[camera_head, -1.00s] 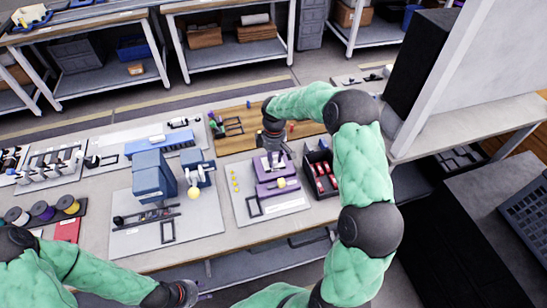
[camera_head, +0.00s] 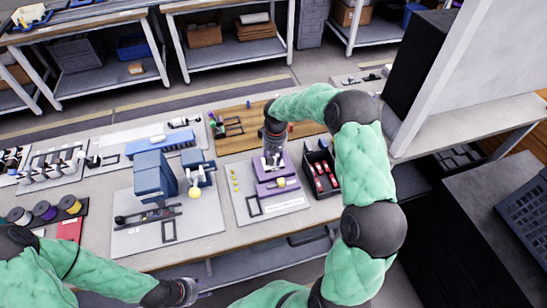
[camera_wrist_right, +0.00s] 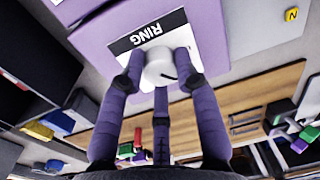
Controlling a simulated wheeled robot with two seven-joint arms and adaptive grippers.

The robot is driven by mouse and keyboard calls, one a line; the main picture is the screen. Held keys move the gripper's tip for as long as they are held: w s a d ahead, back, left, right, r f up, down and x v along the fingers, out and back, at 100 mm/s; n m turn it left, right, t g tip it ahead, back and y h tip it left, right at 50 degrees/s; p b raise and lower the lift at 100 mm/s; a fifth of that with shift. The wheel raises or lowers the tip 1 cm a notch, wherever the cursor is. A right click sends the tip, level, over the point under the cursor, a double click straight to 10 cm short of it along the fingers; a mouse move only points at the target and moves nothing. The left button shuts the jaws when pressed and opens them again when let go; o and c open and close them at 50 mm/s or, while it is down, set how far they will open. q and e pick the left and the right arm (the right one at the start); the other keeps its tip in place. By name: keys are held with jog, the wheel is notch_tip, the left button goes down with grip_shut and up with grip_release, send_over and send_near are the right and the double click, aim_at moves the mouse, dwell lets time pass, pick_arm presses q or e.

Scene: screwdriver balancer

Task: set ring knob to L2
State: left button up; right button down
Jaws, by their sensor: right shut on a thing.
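The purple device (camera_head: 264,190) stands on a pale grey board right of the middle of the head view. In the right wrist view its purple housing (camera_wrist_right: 90,38) carries a white label reading RING, upside down. The white ring knob (camera_wrist_right: 158,66) sticks out over this label and has a short dark mark. My right gripper (camera_head: 273,163) is at the back of the device; in the wrist view its purple fingers (camera_wrist_right: 158,80) are closed around the knob. The L2 marking cannot be made out. My left gripper (camera_head: 194,291) is low in front of the table, its opening unclear.
A black bin (camera_head: 321,172) with red items stands close right of the device. A blue-grey machine (camera_head: 152,178) stands to its left. A wooden board (camera_head: 240,122) with small coloured parts lies behind. A white panel rises at the right.

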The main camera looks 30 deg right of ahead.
jog(key=shift+w+r+m, duration=0.1)
jog(key=shift+w+m, duration=0.05)
jog(key=shift+m, duration=0.85)
jog(key=c, duration=1)
grip_release()
jog(key=shift+o, duration=0.5)
jog(key=shift+w, duration=0.1)
notch_tip(320, 180, up, 12)
jog(key=shift+s+d, duration=0.2)
jog(key=shift+d, duration=0.1)
